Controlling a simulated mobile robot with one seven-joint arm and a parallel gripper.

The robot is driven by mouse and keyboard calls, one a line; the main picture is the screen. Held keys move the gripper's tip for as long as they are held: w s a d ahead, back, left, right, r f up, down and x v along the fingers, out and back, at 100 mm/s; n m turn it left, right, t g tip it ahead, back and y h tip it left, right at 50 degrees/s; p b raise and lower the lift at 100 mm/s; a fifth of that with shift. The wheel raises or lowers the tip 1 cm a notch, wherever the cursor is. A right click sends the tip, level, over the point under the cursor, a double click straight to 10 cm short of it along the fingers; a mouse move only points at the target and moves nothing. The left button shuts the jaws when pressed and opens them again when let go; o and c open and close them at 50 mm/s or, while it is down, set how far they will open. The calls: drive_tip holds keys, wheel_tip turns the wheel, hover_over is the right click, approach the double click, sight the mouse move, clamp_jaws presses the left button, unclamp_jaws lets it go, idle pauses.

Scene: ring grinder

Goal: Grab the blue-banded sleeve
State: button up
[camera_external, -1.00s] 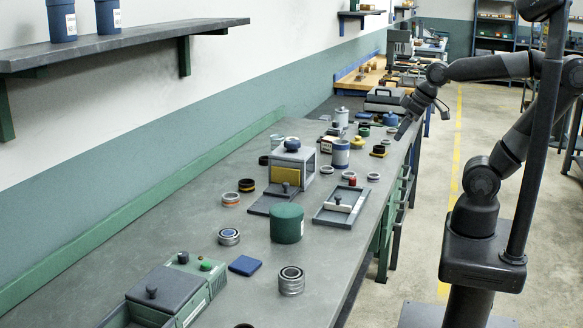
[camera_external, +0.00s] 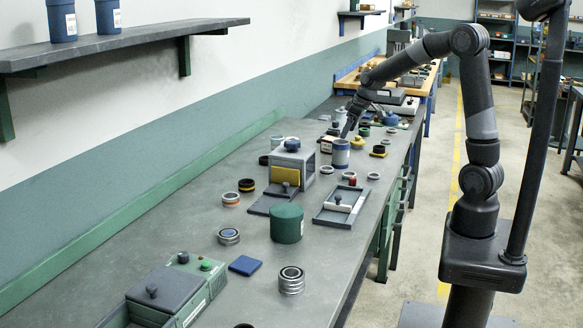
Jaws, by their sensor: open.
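No sleeve can be singled out for certain as the blue-banded one at this size. A blue cylinder with pale ends (camera_external: 340,154) stands upright on the bench beyond the grey box. A grey ring-shaped piece with dark bands (camera_external: 228,237) lies on the near bench, and a taller ribbed metal sleeve (camera_external: 291,281) stands at the front; their band colours are unclear. My gripper (camera_external: 346,131) is open and points down over the far part of the bench, just behind the blue cylinder in the picture. Its fingertips are small, and whether anything lies between them is hidden.
A grey box with a yellow panel (camera_external: 285,175), a green canister (camera_external: 287,223) and a shallow tray (camera_external: 341,207) stand mid-bench. A green machine with a grey lid (camera_external: 165,288) is at the near left. Small rings and jars crowd the far bench. The left strip is clear.

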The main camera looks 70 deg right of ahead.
sight(339, 151)
drive_tip(key=shift+w+d+f, duration=0.2)
drive_tip(key=shift+d+f, duration=0.05)
drive_tip(key=shift+f, duration=0.1)
drive_tip(key=x, duration=0.5)
drive_tip(key=shift+f, duration=0.1)
drive_tip(key=shift+x, duration=2.6)
drive_tip(key=shift+s+d, duration=0.15)
drive_tip(key=shift+s, duration=0.05)
drive_tip(key=shift+c, duration=0.3)
drive_tip(key=c, duration=1)
